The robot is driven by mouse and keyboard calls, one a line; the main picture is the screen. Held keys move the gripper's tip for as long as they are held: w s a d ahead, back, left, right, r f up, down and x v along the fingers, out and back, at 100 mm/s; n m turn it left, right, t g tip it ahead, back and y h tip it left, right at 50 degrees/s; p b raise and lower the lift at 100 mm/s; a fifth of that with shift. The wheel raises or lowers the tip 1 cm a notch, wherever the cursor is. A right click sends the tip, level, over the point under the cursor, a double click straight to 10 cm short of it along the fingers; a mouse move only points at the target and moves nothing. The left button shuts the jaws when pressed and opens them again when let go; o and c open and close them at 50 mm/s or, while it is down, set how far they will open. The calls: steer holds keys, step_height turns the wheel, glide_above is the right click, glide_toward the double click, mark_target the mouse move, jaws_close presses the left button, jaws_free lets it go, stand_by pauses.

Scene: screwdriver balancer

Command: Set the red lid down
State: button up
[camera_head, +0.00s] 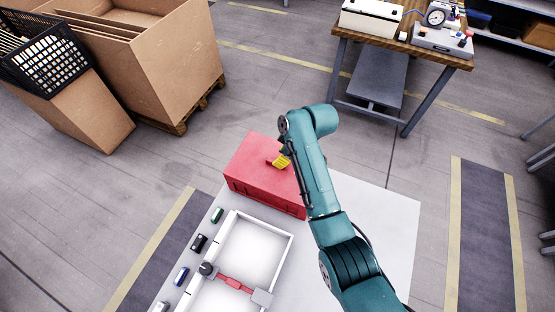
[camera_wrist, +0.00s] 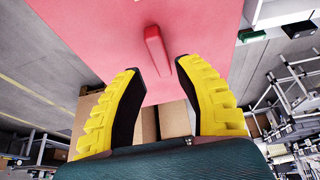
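The red lid (camera_head: 258,168) shows in the head view as a flat red top on the red box-like body at the back of the white table; I cannot make out a gap beneath it. In the wrist view the lid (camera_wrist: 90,30) fills the upper middle, with its raised red bar handle (camera_wrist: 156,48) on it. My gripper (camera_wrist: 159,70) is open, its yellow and black fingers on either side of the handle's near end, with visible space at both sides. In the head view my gripper (camera_head: 281,161) is just over the lid's top.
A white tray frame (camera_head: 292,243) with a red and grey tool (camera_head: 235,283) lies in front of the red box. Several small coloured items line the table's left edge. The white table (camera_head: 395,215) is bare at right. Cardboard boxes (camera_head: 170,60) and a workbench (camera_head: 420,52) stand beyond.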

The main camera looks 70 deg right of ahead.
steer(key=v, duration=0.7)
steer(key=shift+r, duration=0.3)
steer(key=shift+s, duration=0.1)
